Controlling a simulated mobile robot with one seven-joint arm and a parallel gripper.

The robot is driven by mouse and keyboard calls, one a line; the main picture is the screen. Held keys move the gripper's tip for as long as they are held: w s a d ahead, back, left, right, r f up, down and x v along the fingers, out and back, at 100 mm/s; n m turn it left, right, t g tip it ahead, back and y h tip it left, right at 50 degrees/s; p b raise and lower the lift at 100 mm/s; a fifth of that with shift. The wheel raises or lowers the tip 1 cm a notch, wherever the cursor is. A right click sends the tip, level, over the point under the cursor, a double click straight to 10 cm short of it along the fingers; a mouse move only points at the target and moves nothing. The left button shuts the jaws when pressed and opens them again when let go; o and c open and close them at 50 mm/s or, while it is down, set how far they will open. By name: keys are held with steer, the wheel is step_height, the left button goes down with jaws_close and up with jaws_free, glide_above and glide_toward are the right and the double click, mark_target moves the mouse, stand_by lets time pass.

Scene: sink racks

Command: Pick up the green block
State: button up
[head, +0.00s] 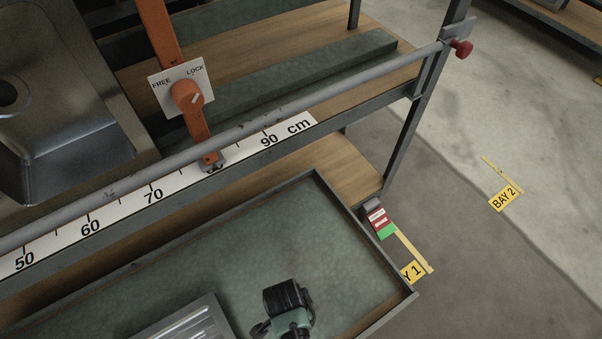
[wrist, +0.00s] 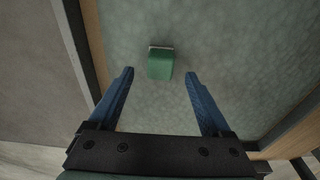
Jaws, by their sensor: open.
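The green block (wrist: 160,65) lies on a mottled green surface (wrist: 225,45) in the wrist view, with a thin pale strip along its far edge. My gripper (wrist: 159,74) is open, with its two blue fingers on either side of the block in the picture and clear gaps to both. Neither finger touches the block. The height of the fingertips above the surface cannot be told. I cannot make out the block in the head view.
In the head view, a green-lined tray (head: 335,195) with a raised rim lies below a ruler strip (head: 150,192) and a long grey rail (head: 340,88). An orange lever (head: 160,30) has a FREE/LOCK plate (head: 167,77). A steel sink (head: 70,115) is at left. Open floor (head: 540,150) is at right.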

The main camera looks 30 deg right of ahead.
steer(key=f+b, duration=0.2)
steer(key=f, duration=0.1)
steer(key=f+b, duration=0.1)
steer(key=f, duration=0.1)
steer(key=shift+d+b, duration=0.3)
steer(key=shift+d, duration=0.05)
steer(key=shift+r, duration=0.1)
jaws_close()
